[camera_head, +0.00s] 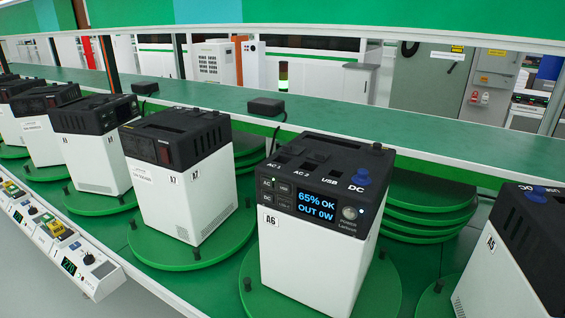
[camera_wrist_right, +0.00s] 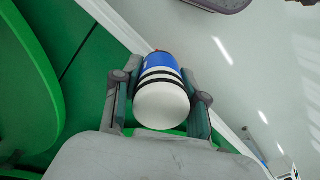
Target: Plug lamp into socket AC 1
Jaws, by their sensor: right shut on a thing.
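The white power station A6 (camera_head: 313,250) stands upright on a green turntable disc in the head view. Its black top has sockets labelled AC, USB and DC, with a blue plug or knob at DC. The AC socket area (camera_head: 290,150) is toward the back left; its small digits are hard to read. In the right wrist view my right gripper (camera_wrist_right: 162,82) is shut on a rounded white and blue object with black bands (camera_wrist_right: 161,103), likely the lamp. Its prongs are not visible. My left gripper is not in view.
More power stations, such as A7 (camera_head: 180,195), stand on green discs to the left, and another (camera_head: 505,265) is at the right edge. A black box (camera_head: 266,107) sits on the green shelf behind A6. Stacked green discs (camera_head: 425,215) lie behind its right side.

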